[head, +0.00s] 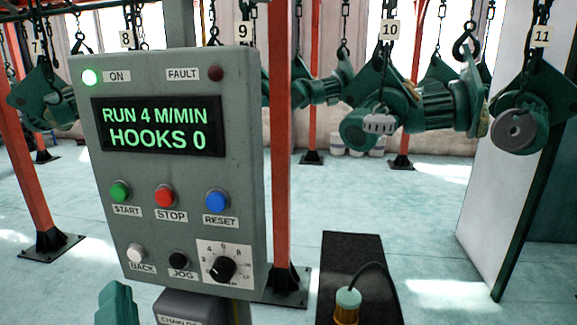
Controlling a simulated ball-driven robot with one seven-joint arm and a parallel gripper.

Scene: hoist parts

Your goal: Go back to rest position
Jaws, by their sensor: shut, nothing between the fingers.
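The task names no object, only my rest position. I cannot make out my gripper in the head view, the only view here. A grey control box (176,175) stands close in front at left. Its green lamp by the ON label is lit and the FAULT lamp is dark. Its display (155,124) reads RUN 4 M/MIN, HOOKS 0. Below are green, red, blue, white and black buttons and a black dial (221,268). A teal shape (118,303) at the bottom left edge is cut off; I cannot tell what it is.
Green hoist parts (437,110) hang from chains with numbered tags. Red posts (278,150) stand on the floor. A dark mat (358,255) lies at bottom centre; a teal-capped brass cylinder (347,304) with a cable shows before it. A white panel (508,150) stands right. Floor is open beyond.

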